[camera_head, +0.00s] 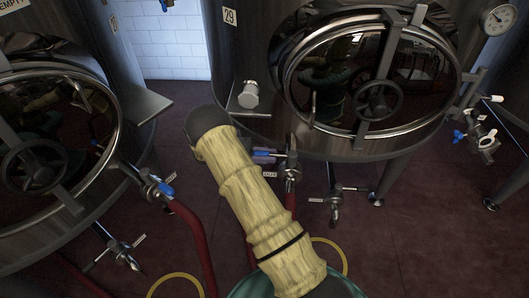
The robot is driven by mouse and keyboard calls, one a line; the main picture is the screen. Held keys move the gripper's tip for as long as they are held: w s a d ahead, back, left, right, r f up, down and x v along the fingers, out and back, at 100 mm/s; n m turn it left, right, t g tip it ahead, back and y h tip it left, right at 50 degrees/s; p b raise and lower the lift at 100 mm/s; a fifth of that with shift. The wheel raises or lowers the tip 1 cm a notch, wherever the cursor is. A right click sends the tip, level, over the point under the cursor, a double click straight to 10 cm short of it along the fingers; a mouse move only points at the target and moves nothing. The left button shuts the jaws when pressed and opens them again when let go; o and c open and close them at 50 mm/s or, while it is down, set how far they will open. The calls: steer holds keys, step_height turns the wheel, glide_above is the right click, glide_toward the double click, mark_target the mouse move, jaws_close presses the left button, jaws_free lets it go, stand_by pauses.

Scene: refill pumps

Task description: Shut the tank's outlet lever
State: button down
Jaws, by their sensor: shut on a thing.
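The tank (235,75) numbered 29 stands at the centre and right. Its outlet valve (290,174) is low at the front, just right of my sleeved arm, with a red hose below it. A small blue-purple piece (265,154), which looks like this valve's lever, lies left of the valve body and runs up to my sleeve's edge. Its left end and exact angle are hard to tell. My arm's cream sleeve reaches up from the bottom to a dark joint. My gripper does not show; the sleeve seems to hide it.
A left tank (135,95) has a valve with a blue lever (166,189) and a red hose (195,235). Lower valves (335,205) stick out near the floor. A side valve (485,142) is at far right. Yellow rings (175,277) lie low. Tank legs (385,182) stand on red floor.

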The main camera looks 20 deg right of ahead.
steer(key=shift+w+r, duration=0.15)
steer(key=c, duration=1.3)
jaws_free()
steer(key=shift+d, duration=0.1)
steer(key=shift+o, duration=0.2)
